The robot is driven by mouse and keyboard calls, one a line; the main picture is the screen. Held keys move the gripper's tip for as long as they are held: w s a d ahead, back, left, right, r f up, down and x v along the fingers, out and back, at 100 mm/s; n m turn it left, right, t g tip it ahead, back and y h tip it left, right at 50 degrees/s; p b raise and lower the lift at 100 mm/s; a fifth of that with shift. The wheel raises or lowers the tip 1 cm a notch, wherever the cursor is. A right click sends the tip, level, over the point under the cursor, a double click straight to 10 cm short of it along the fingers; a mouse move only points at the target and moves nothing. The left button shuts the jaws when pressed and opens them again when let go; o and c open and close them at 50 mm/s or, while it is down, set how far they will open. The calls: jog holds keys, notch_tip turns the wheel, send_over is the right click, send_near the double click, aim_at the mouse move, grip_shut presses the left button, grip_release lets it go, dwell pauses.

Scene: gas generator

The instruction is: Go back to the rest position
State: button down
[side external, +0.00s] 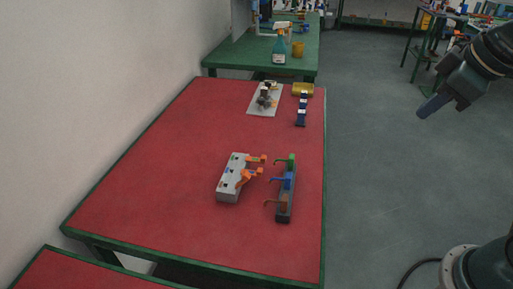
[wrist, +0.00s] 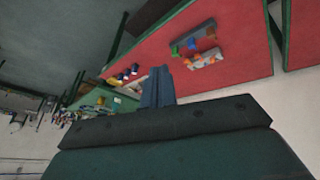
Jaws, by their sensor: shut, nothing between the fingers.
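My gripper (side external: 434,105) hangs in the air at the right of the side external view, over the grey floor and clear of the red table (side external: 150,180). Its fingers are together and empty. In the wrist view my gripper (wrist: 157,80) also shows with its fingers closed side by side. The red table (wrist: 240,50) appears beyond it there. The gripper touches nothing.
A white block (side external: 232,183) with orange parts and a dark rack (side external: 285,212) with green, blue and orange pieces stand on the table. A light plate (side external: 258,108), a dark strip (side external: 301,112) and a yellow container (side external: 303,89) are farther back. Open floor separates table and arm.

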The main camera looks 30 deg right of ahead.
jog(key=s+f+m, duration=0.2)
jog(key=s+m, duration=0.1)
jog(key=s, duration=0.3)
jog(key=shift+s+a+f+y, duration=0.25)
jog(key=shift+f+y, duration=0.05)
jog(key=shift+f, duration=0.05)
